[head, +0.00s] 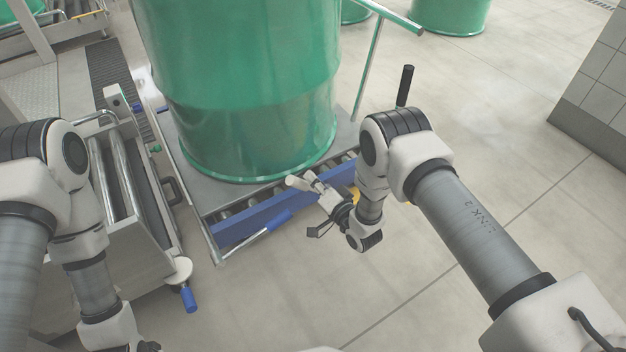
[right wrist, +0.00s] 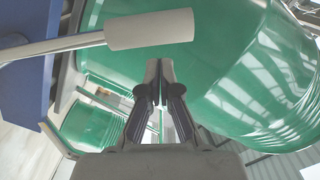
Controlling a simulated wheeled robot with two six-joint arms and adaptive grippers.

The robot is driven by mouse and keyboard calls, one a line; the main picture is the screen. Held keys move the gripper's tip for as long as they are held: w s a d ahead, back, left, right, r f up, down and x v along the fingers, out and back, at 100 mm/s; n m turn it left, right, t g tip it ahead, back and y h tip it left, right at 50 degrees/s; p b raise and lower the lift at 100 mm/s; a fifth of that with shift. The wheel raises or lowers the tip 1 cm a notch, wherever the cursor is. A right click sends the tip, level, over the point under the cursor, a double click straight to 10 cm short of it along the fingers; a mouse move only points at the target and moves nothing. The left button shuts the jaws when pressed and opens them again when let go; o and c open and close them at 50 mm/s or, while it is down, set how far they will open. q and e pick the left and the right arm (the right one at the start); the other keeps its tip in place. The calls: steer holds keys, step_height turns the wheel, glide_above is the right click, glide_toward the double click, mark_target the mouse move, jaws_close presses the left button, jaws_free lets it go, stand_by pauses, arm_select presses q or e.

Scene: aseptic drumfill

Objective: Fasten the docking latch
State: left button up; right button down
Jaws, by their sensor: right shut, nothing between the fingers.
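A lever with a thin metal rod and a pale cylindrical grip (right wrist: 150,28) crosses the top left of the right wrist view. In the head view a pale grip (head: 298,183) shows just left of my right gripper (head: 322,190), by the drum's foot. In the wrist view my right gripper (right wrist: 158,78) is shut and empty, its fingertips just below the grip, with a small gap in the picture. The latch's catch cannot be made out. Only a dark bit at the end of my left arm (head: 148,346) shows at the bottom edge; its fingers are hidden.
A green drum (head: 245,100) stands on a roller cart with a blue front bar (head: 250,218). A metal conveyor frame (head: 140,220) stands left. The floor at right is clear up to a tiled block (head: 600,85).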

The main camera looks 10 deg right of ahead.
arm_select(q)
steer(key=r+p, duration=0.2)
steer(key=d+r+p, duration=0.1)
steer(key=r+p, duration=0.1)
steer(key=r, duration=0.1)
steer(key=shift+s, duration=0.15)
arm_select(e)
steer(key=d+r+v, duration=0.1)
steer(key=v, duration=0.9)
steer(key=shift+w+d+r, duration=0.2)
steer(key=shift+d+r, duration=0.15)
steer(key=shift+d, duration=0.15)
